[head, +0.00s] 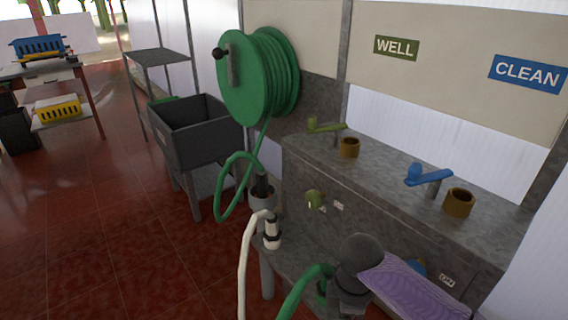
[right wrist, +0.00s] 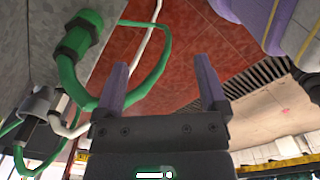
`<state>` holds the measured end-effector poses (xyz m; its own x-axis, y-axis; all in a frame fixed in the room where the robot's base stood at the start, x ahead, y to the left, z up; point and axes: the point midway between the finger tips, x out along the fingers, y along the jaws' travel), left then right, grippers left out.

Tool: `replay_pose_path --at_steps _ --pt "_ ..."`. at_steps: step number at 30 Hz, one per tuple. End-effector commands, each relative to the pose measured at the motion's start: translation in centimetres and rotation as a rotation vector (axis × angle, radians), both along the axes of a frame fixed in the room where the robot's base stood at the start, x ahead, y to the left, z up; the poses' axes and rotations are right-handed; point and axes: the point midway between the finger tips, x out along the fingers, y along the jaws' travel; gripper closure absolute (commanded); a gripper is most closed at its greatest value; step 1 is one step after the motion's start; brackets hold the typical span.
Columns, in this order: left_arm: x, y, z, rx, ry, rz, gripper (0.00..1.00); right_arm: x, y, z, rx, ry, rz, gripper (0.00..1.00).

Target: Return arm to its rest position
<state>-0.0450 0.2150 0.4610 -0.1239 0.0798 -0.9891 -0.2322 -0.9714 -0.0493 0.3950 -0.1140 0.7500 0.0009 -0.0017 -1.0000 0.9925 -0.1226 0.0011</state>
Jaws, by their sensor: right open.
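My right arm comes in from the lower right in the head view, with a purple link and a dark grey rounded joint above the counter; its fingertips are hidden there. In the right wrist view my right gripper (right wrist: 162,75) is open, its two purple fingers spread wide with nothing between them. A green hose (head: 300,287) passes close beside the arm in the head view. In the right wrist view a green hose fitting (right wrist: 78,34) is to the left of the fingers, apart from them. My left gripper is not in view.
A white hose (head: 243,262) with a pale end fitting stands left of the arm. The counter carries a green lever (head: 325,127) and a blue lever (head: 428,177). Red floor at left is open.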

Motion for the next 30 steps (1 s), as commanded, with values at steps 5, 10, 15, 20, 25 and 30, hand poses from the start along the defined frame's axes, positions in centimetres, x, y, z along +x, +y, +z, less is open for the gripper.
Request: replay_pose_path --at_steps 5,10,15,20,25,30 --pt "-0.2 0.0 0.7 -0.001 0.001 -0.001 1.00 -0.4 -0.2 -2.8 0.045 -0.016 -0.139 0.08" --pt "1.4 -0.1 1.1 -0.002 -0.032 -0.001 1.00 -1.6 -1.0 -6.9 0.083 -0.037 -0.329 0.08" --pt "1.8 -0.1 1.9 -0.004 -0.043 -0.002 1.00 -4.8 -2.6 -12.1 0.098 -0.053 -0.554 0.08" --pt "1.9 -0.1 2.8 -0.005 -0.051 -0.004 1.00 -10.8 -5.0 -17.5 0.074 -0.061 -0.771 0.08" --pt "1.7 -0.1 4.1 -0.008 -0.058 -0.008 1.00 -22.6 -7.9 -22.6 0.003 -0.049 -1.000 0.08" --pt "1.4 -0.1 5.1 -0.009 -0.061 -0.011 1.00 -36.2 -9.7 -24.1 -0.068 -0.016 -1.157 0.08"
